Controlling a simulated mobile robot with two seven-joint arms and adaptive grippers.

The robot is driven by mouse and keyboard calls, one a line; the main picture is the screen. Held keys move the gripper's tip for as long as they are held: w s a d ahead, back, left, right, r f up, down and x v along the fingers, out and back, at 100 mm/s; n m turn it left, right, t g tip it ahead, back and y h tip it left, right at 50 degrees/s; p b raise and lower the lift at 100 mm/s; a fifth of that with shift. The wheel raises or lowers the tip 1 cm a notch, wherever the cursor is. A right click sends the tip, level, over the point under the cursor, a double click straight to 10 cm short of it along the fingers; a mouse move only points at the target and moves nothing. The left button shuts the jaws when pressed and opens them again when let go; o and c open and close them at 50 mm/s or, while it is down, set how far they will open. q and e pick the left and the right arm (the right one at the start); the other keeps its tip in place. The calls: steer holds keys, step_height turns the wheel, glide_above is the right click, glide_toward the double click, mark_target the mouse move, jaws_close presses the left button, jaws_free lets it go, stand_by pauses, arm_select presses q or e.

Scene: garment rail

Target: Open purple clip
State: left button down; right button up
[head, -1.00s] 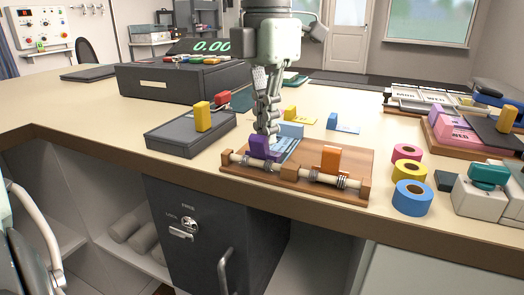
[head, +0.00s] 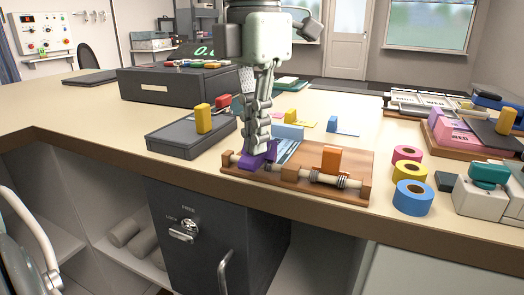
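The purple clip (head: 258,156) sits on the left part of the small rail on the wooden board (head: 308,190). It now lies tilted over, low against the rail. My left gripper (head: 258,145) comes down from above with its fingers at the clip, touching or nearly touching it. The fingers look close together, but whether they grip the clip is not clear. An orange clip (head: 331,159) stands upright on the right part of the rail. My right gripper is not in view.
A grey box with a yellow block (head: 203,117) stands left of the board. Pink, yellow and blue tape rolls (head: 413,197) stand to its right, near the counter edge. Blue and yellow cards (head: 343,125) lie behind. Below are a grey safe (head: 205,235) and open shelves.

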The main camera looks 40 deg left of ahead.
mark_target(251, 156)
arm_select(q)
steer(key=shift+s+r+p, duration=0.25)
steer(key=shift+s+p, duration=0.05)
steer(key=shift+p, duration=0.5)
step_height(251, 156, up, 5)
steer(key=p, duration=0.3)
steer(key=shift+s+r+p, duration=0.15)
steer(key=shift+p, duration=0.15)
steer(key=shift+s+r+p, duration=0.15)
steer(key=shift+r+p, duration=0.25)
steer(key=shift+r, duration=0.75)
